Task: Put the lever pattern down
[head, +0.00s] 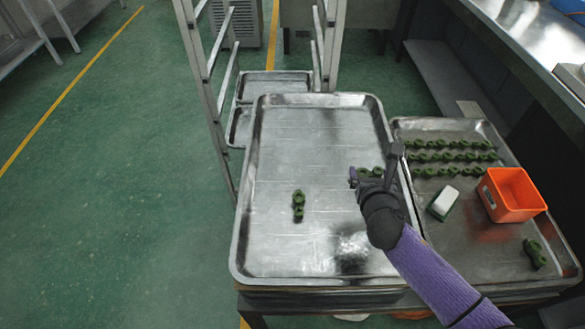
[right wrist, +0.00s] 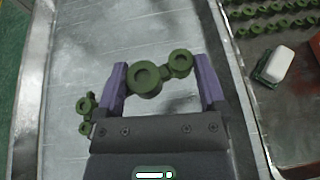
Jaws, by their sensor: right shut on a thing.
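My right gripper (head: 366,180) is over the right part of the large left tray (head: 245,235). It is shut on a green lever pattern (head: 371,172). In the right wrist view the held lever pattern (right wrist: 146,80) lies crosswise between the two purple fingers (right wrist: 163,88), its larger round end to the left and the smaller one to the right. I cannot tell whether it touches the tray. Another green lever pattern (head: 298,206) lies on the left tray; it also shows left of the gripper in the right wrist view (right wrist: 86,112). My left gripper is not in view.
A second tray (head: 460,235) on the right holds rows of green patterns (head: 447,157), a white-and-green block (head: 442,203), an orange bin (head: 511,195) and a single pattern (head: 535,254). A metal rack (head: 222,50) stands behind. Much of the left tray is bare.

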